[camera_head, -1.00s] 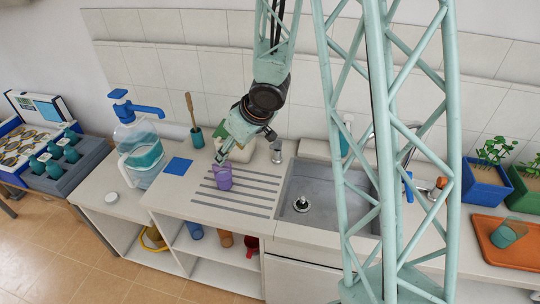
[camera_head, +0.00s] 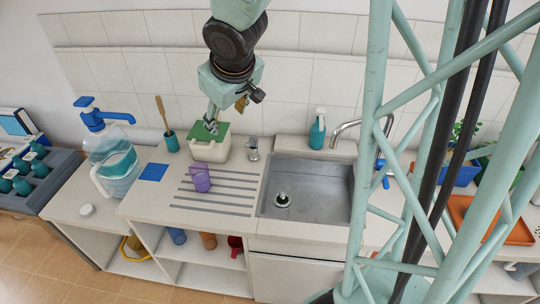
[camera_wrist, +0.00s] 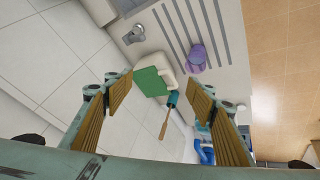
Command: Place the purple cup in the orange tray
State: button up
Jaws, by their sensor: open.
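The purple cup (camera_head: 200,177) stands on the ribbed draining board (camera_head: 225,208), left of the sink. It also shows in the wrist view (camera_wrist: 196,58), beyond my fingertips. My gripper (camera_head: 226,118) is open and empty, raised above and behind the cup, near the wall and over the green-lidded box. In the wrist view its fingers (camera_wrist: 160,84) are spread wide with nothing between them. The orange tray (camera_head: 521,232) lies on the counter at the far right, partly hidden behind my column.
The green-lidded cream box (camera_head: 208,143) stands close behind the cup. The sink (camera_head: 308,188), tap and teal spray bottle (camera_head: 318,130) lie between cup and tray.

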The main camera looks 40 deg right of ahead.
jog(key=s+a+r+m, duration=0.1)
jog(key=s+r, duration=0.3)
jog(key=s, duration=0.4)
jog(key=s+a+r+m+g, duration=0.1)
jog(key=s+r, duration=0.4)
jog(key=s, duration=0.2)
jog(key=s+a+r+m, duration=0.15)
jog(key=s+r, duration=0.25)
jog(key=s, duration=0.4)
jog(key=s+a+r, duration=0.1)
jog(key=s+a, duration=0.1)
jog(key=s, duration=0.3)
jog(key=s+a+g+y, duration=0.1)
jog(key=s+a, duration=0.2)
jog(key=s, duration=0.2)
jog(key=shift+s+a+r+n, duration=0.3)
jog(key=shift+s+r+n, duration=0.05)
jog(key=shift+n, duration=0.1)
jog(key=shift+o, duration=0.5)
